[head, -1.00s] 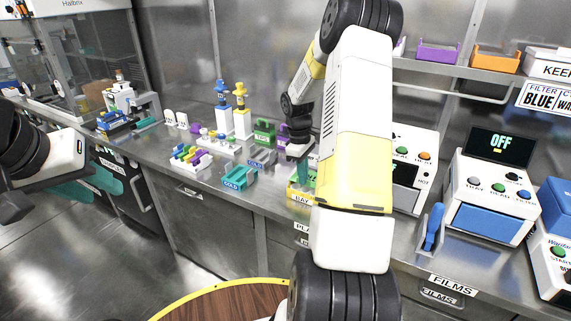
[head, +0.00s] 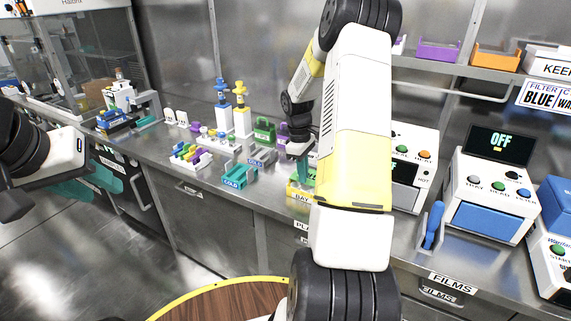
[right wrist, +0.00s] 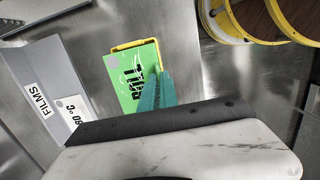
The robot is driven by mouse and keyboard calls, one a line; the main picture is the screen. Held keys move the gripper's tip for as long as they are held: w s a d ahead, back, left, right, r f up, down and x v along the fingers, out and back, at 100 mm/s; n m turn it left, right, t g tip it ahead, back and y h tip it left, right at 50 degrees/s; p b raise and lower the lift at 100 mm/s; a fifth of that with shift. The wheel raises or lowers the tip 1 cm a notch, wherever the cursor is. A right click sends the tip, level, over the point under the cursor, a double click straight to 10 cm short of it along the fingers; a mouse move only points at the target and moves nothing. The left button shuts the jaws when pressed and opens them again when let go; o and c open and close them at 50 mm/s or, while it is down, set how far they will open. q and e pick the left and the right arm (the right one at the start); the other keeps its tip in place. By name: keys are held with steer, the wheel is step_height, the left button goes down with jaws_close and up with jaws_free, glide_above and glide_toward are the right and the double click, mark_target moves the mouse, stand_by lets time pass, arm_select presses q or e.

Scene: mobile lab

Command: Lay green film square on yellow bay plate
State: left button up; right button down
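The green film square (right wrist: 128,80) lies flat-facing in the right wrist view, with dark lettering and a grey round spot. The yellow bay plate (right wrist: 124,45) shows as a rim along the film's far and right edges. In the head view the yellow plate (head: 293,191) is on the bench, partly hidden by my right arm. My right gripper (right wrist: 157,90) has its teal fingers close together at the film's near right part, shut on it. I cannot tell whether the film touches the plate. My left gripper (head: 75,187) hangs far left, away from the bench; its opening is unclear.
A teal holder (head: 238,177), a grey holder (head: 262,156) and a rack of coloured pieces (head: 190,156) stand left of the plate. A green holder (head: 265,131) is behind. A machine reading OFF (head: 490,195) and a blue tool (head: 433,226) are to the right.

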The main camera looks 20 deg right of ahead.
steer(key=shift+f, duration=1.65)
steer(key=c, duration=1.5)
jaws_free()
steer(key=shift+c, duration=0.2)
steer(key=shift+r, duration=0.15)
steer(key=r, duration=0.7)
steer(key=shift+w+a+r, duration=0.25)
steer(key=shift+w+a, duration=0.05)
steer(key=shift+w, duration=0.1)
